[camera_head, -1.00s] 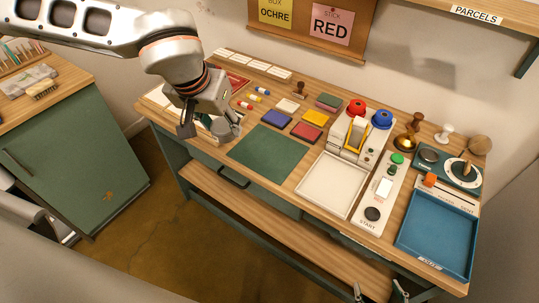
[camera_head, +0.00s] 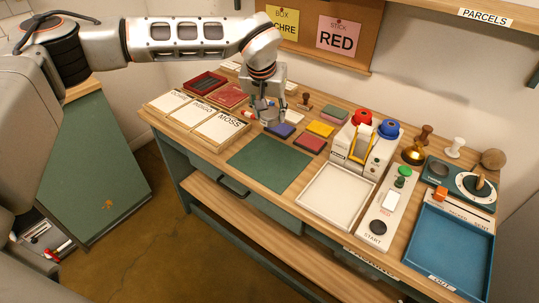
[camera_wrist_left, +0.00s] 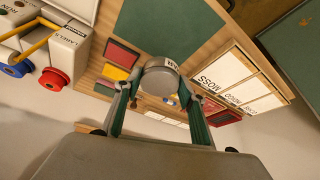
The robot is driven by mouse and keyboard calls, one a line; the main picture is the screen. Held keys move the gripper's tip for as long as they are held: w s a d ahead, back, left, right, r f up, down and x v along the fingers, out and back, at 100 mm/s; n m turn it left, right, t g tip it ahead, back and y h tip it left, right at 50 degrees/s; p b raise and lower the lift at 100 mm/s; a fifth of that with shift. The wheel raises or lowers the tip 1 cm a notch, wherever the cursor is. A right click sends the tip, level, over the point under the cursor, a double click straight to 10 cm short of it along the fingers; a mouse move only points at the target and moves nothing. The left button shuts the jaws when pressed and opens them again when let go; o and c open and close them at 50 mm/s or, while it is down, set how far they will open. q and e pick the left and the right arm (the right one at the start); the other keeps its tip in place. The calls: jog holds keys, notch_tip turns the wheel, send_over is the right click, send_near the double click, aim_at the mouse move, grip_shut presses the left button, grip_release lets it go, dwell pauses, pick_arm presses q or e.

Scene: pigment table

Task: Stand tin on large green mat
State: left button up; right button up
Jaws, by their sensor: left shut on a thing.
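The small grey round tin (camera_head: 268,117) is between the fingers of my left gripper (camera_head: 270,108) in the head view. In the left wrist view the tin (camera_wrist_left: 160,77) shows its pale round end and part of a label, with a green finger on each side. My left gripper is shut on it. The large green mat (camera_head: 270,166) lies flat and bare on the table. The tin is at or just behind the mat's back edge in the head view; its height is hard to tell. The mat also shows in the left wrist view (camera_wrist_left: 165,30). My right gripper is out of view.
Blue, red (camera_head: 310,143) and yellow (camera_head: 320,129) pads lie behind the mat. Label trays, including MOSS (camera_head: 222,128), stand left of it. A white tray (camera_head: 335,196) and a white dispenser (camera_head: 365,150) stand to its right.

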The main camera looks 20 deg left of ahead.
pick_arm(q)
notch_tip(320, 180, down, 15)
jog(key=shift+f, duration=0.15)
dwell(0.4)
jog(key=shift+f, duration=0.15)
jog(key=o, duration=1.1)
jog(key=shift+c, duration=0.2)
jog(key=shift+o, duration=0.3)
jog(key=shift+s+r, duration=0.1)
jog(key=shift+r, duration=0.5)
jog(key=v, duration=1.1)
